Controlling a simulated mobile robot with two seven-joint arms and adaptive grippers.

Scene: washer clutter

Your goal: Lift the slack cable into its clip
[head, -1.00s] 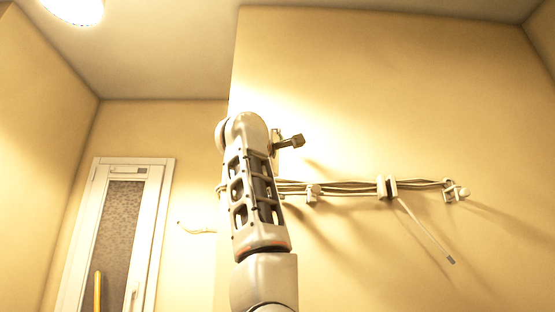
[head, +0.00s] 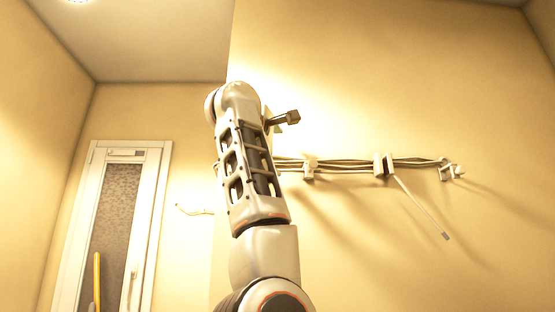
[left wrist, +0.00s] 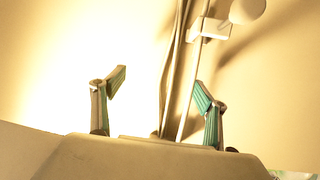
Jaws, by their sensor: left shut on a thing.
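A bundle of pale cables (head: 345,163) runs along the wall, held by white clips, one at the left (head: 309,168), one in the middle (head: 380,165) and one at the right end (head: 447,170). My left gripper (head: 288,118) shows beyond my raised left arm, which hides the bundle's left part. In the left wrist view, two cables (left wrist: 173,85) pass between its fingers (left wrist: 160,92), with a white clip (left wrist: 208,29) beyond. The jaws are shut on a cable, though the fingers look spread and the contact is hard to see. Which cable is slack is unclear. My right gripper is out of view.
A thin pale rod or cable end (head: 420,208) slants down from the middle clip. A white-framed window or door (head: 155,220) stands farther left. The wall below the bundle is mostly clear.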

